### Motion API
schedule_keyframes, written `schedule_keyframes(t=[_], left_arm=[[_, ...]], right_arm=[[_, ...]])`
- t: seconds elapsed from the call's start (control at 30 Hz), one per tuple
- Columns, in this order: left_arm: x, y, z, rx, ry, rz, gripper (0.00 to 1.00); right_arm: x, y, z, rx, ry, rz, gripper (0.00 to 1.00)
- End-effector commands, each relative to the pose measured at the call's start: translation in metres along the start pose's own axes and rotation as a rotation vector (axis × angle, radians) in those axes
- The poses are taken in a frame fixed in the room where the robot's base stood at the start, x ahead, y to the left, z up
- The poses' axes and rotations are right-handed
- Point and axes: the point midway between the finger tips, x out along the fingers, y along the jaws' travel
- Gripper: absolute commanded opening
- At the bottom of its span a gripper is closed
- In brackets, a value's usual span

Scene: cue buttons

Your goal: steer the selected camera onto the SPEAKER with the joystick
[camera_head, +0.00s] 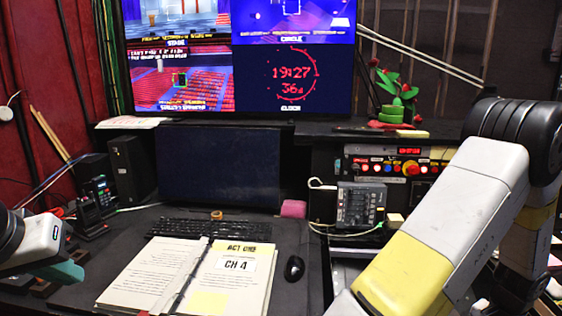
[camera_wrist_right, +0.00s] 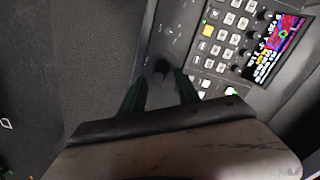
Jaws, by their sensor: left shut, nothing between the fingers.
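In the right wrist view, a dark joystick (camera_wrist_right: 160,68) stands on a grey control panel (camera_wrist_right: 178,30). My right gripper (camera_wrist_right: 160,84) is open, its two dark fingers apart, with the joystick knob between and just beyond the tips; I cannot tell whether they touch it. In the head view, a large monitor (camera_head: 240,55) shows camera pictures and a clock; I cannot make out the speaker. My left gripper (camera_head: 68,271) is shut and empty at the left. My right arm hides the joystick there.
On the desk lie an open script (camera_head: 195,275) marked "ACT ONE" and "CH 4", a keyboard (camera_head: 210,228) and a mouse (camera_head: 294,268). A dark screen (camera_head: 218,165) stands behind. A button panel (camera_head: 400,165) and a grey keypad device (camera_head: 360,205) are at the right.

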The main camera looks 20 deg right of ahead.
Motion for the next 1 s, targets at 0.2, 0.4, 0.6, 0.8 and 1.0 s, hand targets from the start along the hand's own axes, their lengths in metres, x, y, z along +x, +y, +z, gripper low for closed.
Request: schedule_keyframes(t=[0.2, 0.4, 0.6, 0.8, 1.0], left_arm=[[0.000, 0.000, 0.000, 0.000, 0.000, 0.000, 0.00], [0.000, 0.000, 0.000, 0.000, 0.000, 0.000, 0.00], [0.000, 0.000, 0.000, 0.000, 0.000, 0.000, 0.00], [0.000, 0.000, 0.000, 0.000, 0.000, 0.000, 0.00], [0.000, 0.000, 0.000, 0.000, 0.000, 0.000, 0.00]], right_arm=[[-0.018, 0.000, 0.000, 0.000, 0.002, 0.000, 0.38], [-0.033, 0.000, 0.000, 0.000, 0.002, 0.000, 0.38], [-0.040, 0.000, 0.000, 0.000, 0.000, 0.000, 0.38], [-0.039, 0.000, 0.000, 0.000, 0.000, 0.000, 0.38], [-0.059, -0.038, 0.004, -0.073, 0.020, -0.020, 0.38]])
